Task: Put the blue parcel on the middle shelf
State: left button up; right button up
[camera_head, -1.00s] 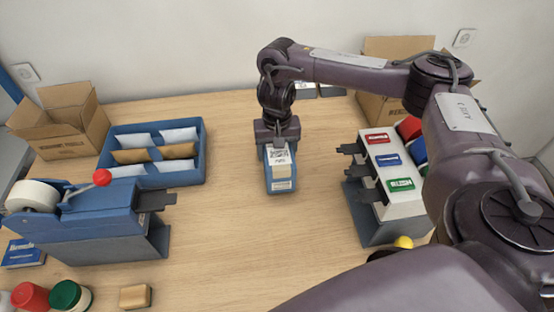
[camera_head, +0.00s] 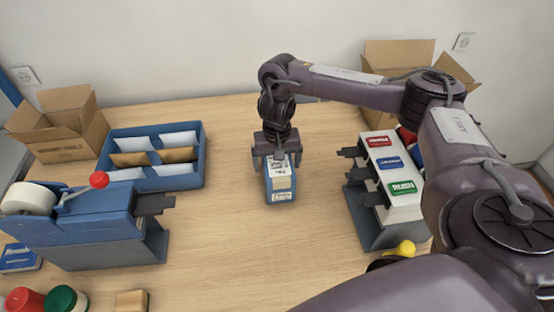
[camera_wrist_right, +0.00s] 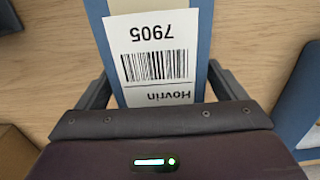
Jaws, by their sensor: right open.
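The blue parcel (camera_head: 282,198) stands on the wooden counter near its middle, with a white barcode label on top. In the right wrist view the label (camera_wrist_right: 155,60) appears upside down, with blue strips at its sides. My right gripper (camera_head: 277,166) is over the parcel's far end from above, fingers open, one on each side of it. I cannot tell whether either finger touches it. A grey rack (camera_head: 375,232) with white top and red, blue and green labels stands to the right, dark plates jutting left. Its shelf levels are hard to make out. My left gripper is not in view.
A blue tray (camera_head: 204,175) of envelopes, an open carton (camera_head: 62,143) and a blue tape dispenser (camera_head: 95,222) stand on the left. Another carton (camera_head: 400,56) is behind my right arm. A yellow-topped item (camera_head: 403,249) is before the rack. Counter between parcel and rack is clear.

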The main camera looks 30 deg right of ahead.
notch_tip(320, 180, up, 12)
jog(key=p, duration=0.4)
jog(key=shift+f, duration=0.25)
jog(key=shift+o, duration=0.4)
jog(key=shift+r, duration=0.3)
jog(key=shift+s, duration=0.15)
